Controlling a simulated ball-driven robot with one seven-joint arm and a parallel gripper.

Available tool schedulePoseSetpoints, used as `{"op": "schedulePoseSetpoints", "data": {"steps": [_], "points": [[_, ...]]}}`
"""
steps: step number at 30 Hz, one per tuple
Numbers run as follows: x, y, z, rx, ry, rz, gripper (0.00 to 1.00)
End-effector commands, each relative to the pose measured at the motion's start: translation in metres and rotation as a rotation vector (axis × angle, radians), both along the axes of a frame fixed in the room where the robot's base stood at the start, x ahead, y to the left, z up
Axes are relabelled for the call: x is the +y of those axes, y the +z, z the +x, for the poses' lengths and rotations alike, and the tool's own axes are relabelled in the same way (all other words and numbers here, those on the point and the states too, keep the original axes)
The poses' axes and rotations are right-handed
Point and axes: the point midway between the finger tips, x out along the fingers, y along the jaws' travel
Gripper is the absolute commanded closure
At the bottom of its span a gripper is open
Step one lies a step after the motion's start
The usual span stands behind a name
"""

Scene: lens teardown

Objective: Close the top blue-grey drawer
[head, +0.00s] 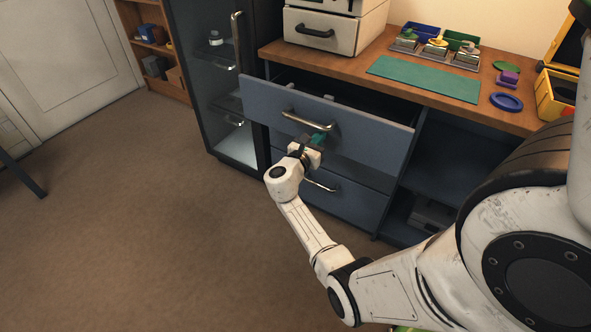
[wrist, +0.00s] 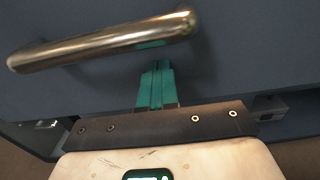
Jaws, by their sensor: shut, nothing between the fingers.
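The top blue-grey drawer (head: 352,137) stands pulled out from the cabinet under the wooden worktop. Its front carries a metal bar handle (head: 309,120), which also shows large in the wrist view (wrist: 105,41). My gripper (head: 321,138) is at the drawer front, just below and right of the handle. Its green fingers are together and empty in the wrist view (wrist: 156,72). The fingertips are close to the drawer front; I cannot tell whether they touch it. The handle is not between the fingers.
A lower drawer (head: 345,198) with its own handle sits below. A glass-door cabinet (head: 222,85) stands at left, and open shelves lie at right. The worktop (head: 350,72) holds a green mat (head: 424,79) and several small trays.

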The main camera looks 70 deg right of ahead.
Motion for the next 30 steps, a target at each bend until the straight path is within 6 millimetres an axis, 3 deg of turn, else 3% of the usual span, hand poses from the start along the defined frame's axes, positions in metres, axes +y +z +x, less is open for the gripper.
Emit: {"op": "schedulePoseSetpoints", "data": {"steps": [6, 15, 21, 30], "points": [[-0.059, -0.006, -0.016, -0.002, -0.007, -0.003, 1.00], [-0.115, -0.004, -0.028, -0.003, -0.003, -0.002, 1.00], [-0.134, -0.002, -0.033, -0.001, -0.001, 0.000, 1.00], [-0.142, 0.001, -0.033, -0.002, 0.003, 0.001, 1.00]]}}
